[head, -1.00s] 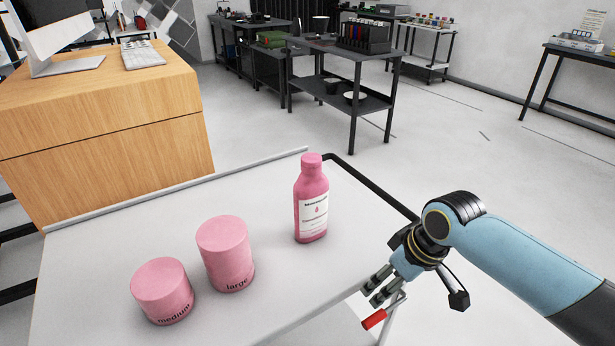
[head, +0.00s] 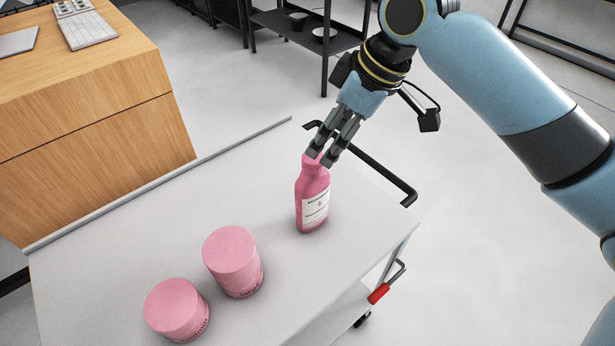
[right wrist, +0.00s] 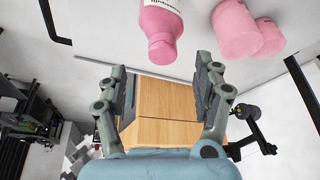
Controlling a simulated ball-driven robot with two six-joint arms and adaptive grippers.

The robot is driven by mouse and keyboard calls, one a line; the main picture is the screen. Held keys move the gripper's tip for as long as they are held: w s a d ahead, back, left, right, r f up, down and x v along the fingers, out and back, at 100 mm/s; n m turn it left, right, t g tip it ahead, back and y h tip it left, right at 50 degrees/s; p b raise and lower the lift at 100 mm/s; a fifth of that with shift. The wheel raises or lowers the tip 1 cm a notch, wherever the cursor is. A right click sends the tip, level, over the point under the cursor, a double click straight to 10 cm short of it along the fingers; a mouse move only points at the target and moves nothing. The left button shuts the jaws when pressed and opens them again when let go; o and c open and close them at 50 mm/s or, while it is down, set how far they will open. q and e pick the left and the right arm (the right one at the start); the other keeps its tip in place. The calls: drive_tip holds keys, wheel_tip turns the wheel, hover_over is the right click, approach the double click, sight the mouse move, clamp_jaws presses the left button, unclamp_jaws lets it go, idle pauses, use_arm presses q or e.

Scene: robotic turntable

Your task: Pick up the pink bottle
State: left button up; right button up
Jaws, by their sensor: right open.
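The pink bottle (head: 312,197) with a white label stands upright on the white cart top (head: 150,240). My right gripper (head: 321,159) appears at the bottle's cap in the head view, its fingers overlapping the top in the picture. In the right wrist view the right gripper (right wrist: 163,88) is open, and nothing is between its fingers. The bottle (right wrist: 162,28) shows there beyond the fingertips, upside down, with its cap toward the gripper. Whether a finger touches the bottle I cannot tell. My left gripper is not in view.
Two pink cylinders, a larger one (head: 233,262) and a smaller one (head: 177,310), stand left of the bottle. A black handle (head: 375,170) runs along the cart's far right edge. A wooden desk (head: 90,110) stands at the upper left.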

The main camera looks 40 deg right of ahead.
sight(314, 162)
drive_tip(key=shift+x, duration=1.1)
drive_tip(key=shift+w+a+f, duration=0.1)
drive_tip(key=shift+a+f, duration=0.05)
drive_tip(key=shift+f, duration=0.15)
drive_tip(key=p+x, duration=0.1)
drive_tip(key=x, duration=0.3)
drive_tip(key=shift+w+a+f+p, duration=0.1)
drive_tip(key=shift+a+f+p, duration=0.05)
drive_tip(key=shift+p, duration=0.15)
drive_tip(key=shift+w+f, duration=0.1)
drive_tip(key=shift+f, duration=0.15)
drive_tip(key=c, duration=1.1)
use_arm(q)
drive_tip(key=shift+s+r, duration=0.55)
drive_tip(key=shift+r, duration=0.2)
use_arm(e)
clamp_jaws()
